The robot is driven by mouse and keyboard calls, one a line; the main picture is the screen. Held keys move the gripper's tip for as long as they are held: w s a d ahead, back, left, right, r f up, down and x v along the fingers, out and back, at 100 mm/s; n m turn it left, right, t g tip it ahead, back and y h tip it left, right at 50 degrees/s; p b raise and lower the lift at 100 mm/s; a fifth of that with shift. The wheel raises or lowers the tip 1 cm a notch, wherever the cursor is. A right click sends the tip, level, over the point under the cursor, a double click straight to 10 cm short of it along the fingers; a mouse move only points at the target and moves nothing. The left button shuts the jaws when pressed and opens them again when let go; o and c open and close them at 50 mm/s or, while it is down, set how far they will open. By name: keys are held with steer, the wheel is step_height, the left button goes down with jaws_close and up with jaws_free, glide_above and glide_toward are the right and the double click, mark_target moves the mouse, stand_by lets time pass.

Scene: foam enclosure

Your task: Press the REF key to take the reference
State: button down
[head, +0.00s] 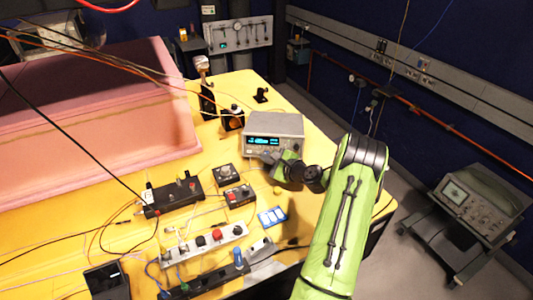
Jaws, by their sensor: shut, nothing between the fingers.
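A grey bench instrument (287,122) with a lit cyan display stands on the yellow table. Its keys are too small to read, so I cannot tell which one is REF. My green and black arm reaches in from the lower right, and my gripper (268,157) is at the lower front of the instrument, below the display. The gripper is shut and empty. It and the wrist cover part of the front panel. I cannot tell whether the fingertips touch a key.
A pink foam enclosure (100,105) fills the table's left. Small boxes, a black control box (170,197), a white strip with knobs (203,243) and loose cables crowd the front. An oscilloscope (468,200) on a cart stands at right. The floor between is clear.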

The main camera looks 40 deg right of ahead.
steer(key=shift+w+d+f, duration=0.1)
steer(key=shift+w+d, duration=0.2)
steer(key=shift+d, duration=0.05)
steer(key=shift+w+d, duration=0.2)
stand_by(0.7)
steer(key=shift+s+a, duration=0.5)
steer(key=shift+a, duration=0.05)
steer(key=shift+s+a+r, duration=0.3)
steer(key=shift+s+a, duration=0.55)
steer(key=shift+a, duration=0.1)
steer(key=shift+s+a+r, duration=0.3)
steer(key=shift+s+a, duration=0.5)
steer(key=shift+a, duration=0.1)
